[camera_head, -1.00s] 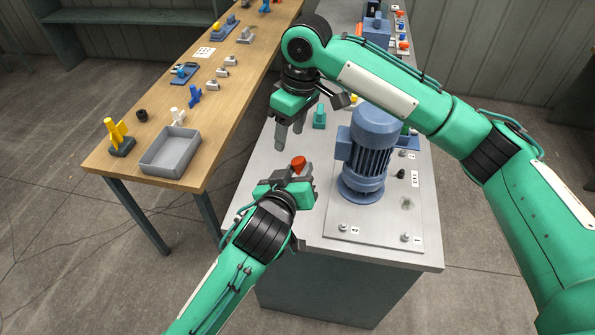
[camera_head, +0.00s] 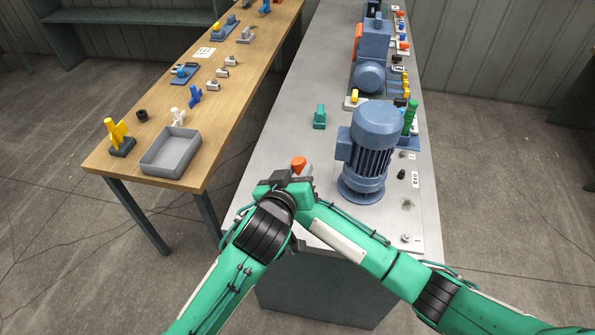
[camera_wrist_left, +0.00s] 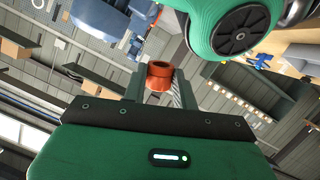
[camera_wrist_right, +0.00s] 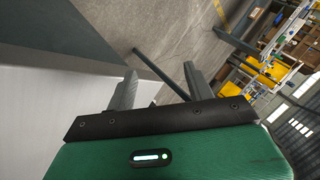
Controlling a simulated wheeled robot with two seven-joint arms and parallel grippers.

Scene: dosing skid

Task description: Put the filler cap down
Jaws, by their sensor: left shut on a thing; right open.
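The filler cap (camera_head: 299,163) is a small red-orange cylinder. My left gripper (camera_head: 289,178) is shut on it and holds it above the near end of the grey bench. In the left wrist view the cap (camera_wrist_left: 160,75) sits between the two finger tips, with a dark hollow in its end. My right arm has its end right beside the left gripper in the head view, and its fingers are hidden there. In the right wrist view the right gripper (camera_wrist_right: 160,88) is open and empty, its fingers apart, with the bench side and floor beyond.
A blue motor (camera_head: 368,150) stands on the plate at the right. A small teal block (camera_head: 320,117) stands on the bench (camera_head: 281,122), with bare metal around it. On the wooden table at the left are a grey tray (camera_head: 171,152) and several small parts.

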